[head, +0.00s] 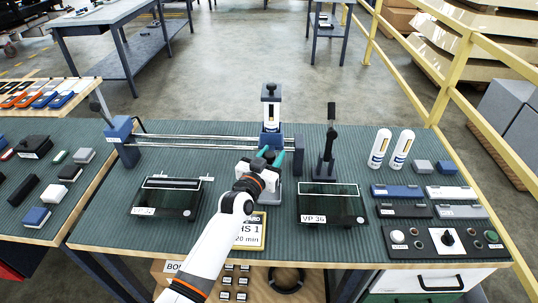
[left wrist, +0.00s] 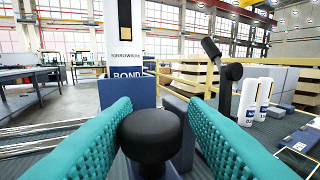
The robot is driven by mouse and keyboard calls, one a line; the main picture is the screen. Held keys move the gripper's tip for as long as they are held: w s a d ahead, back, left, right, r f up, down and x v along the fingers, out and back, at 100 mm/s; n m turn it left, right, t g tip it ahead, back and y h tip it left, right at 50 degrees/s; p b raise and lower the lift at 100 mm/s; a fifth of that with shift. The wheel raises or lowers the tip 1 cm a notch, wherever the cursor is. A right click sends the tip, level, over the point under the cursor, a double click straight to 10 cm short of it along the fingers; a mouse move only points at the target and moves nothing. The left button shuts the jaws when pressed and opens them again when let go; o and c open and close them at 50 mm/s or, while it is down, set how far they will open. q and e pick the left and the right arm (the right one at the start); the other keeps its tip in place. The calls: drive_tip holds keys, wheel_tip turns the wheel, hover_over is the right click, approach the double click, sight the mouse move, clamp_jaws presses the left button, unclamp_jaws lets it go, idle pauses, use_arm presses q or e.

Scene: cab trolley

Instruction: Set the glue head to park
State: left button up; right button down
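The glue head (head: 271,120) is a blue carriage with a white cartridge on a twin-rail track (head: 200,142). It stands near the right end of the rails. Its blue body, lettered BOND, also shows in the left wrist view (left wrist: 127,88). A round black knob (left wrist: 150,133) sticks out from its front. My left gripper (head: 268,158) is at the front of the head. Its teal fingers (left wrist: 157,125) stand open on either side of the knob, with a slim gap at the right finger; contact at the left is unclear. My right gripper is not in view. No park marking is readable.
A blue end block (head: 118,130) with a lever closes the rails at left. A black upright lever (head: 327,140) stands right of the head. A control panel (head: 440,240) is at front right.

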use_arm(q)
drive_tip(key=shift+o, duration=0.8)
drive_tip(key=shift+d, duration=0.15)
drive_tip(key=shift+s+a, duration=0.2)
drive_tip(key=shift+a, duration=0.05)
drive_tip(key=v, duration=1.1)
drive_tip(key=shift+s, duration=0.25)
